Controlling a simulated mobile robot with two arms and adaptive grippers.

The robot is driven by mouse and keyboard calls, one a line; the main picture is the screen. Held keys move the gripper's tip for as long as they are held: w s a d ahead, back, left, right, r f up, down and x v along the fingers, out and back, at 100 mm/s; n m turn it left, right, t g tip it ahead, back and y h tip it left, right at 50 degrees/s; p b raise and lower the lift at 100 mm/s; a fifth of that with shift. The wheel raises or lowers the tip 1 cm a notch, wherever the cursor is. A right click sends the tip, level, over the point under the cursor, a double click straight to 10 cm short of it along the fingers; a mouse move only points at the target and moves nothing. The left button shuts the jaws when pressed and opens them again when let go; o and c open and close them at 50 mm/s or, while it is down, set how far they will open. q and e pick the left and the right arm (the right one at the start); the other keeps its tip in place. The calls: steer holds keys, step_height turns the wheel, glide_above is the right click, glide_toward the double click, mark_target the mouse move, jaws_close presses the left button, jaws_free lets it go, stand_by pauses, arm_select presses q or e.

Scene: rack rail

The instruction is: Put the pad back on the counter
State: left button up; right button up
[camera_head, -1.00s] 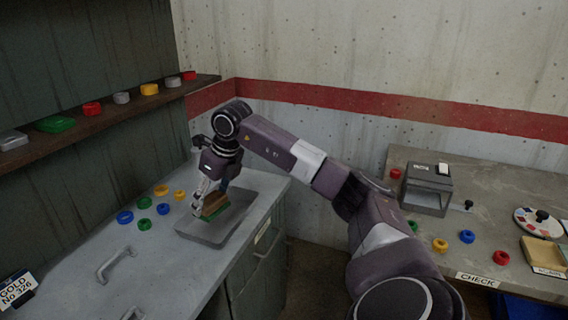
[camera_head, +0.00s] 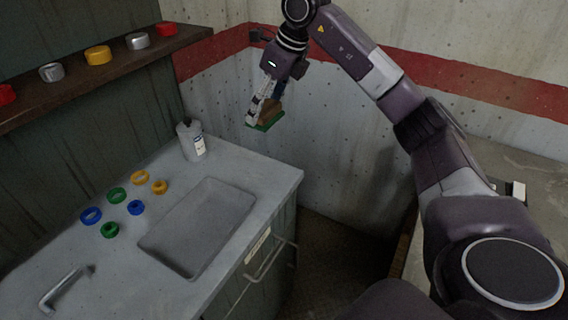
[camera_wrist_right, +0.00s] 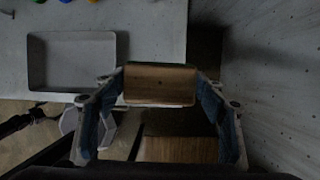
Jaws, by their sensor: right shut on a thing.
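The pad (camera_head: 266,119) is a brown block with a green underside, held up in the air in the head view. My right gripper (camera_head: 265,104) is shut on it, beyond and above the right end of the counter. In the right wrist view the pad (camera_wrist_right: 160,84) shows its wooden top between the two fingers. The counter (camera_head: 250,168) is grey, with an empty sunken tray (camera_head: 196,226); the tray also shows in the wrist view (camera_wrist_right: 72,62). My left gripper is not in view.
Several blue, green and yellow rings (camera_head: 117,194) lie left of the tray. A bottle (camera_head: 191,140) stands at the counter's back corner. A shelf (camera_head: 110,72) with rings runs along the left wall. A second bench (camera_head: 508,170) is at right, partly behind my arm.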

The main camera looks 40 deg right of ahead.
steer(key=shift+f, duration=0.35)
step_height(320, 180, down, 14)
steer(key=shift+s+a+f+p, duration=0.1)
steer(key=shift+a+p, duration=0.05)
steer(key=shift+p, duration=0.8)
steer(key=shift+f, duration=0.2)
step_height(320, 180, down, 4)
steer(key=shift+f+p, duration=0.1)
steer(key=shift+p, duration=0.3)
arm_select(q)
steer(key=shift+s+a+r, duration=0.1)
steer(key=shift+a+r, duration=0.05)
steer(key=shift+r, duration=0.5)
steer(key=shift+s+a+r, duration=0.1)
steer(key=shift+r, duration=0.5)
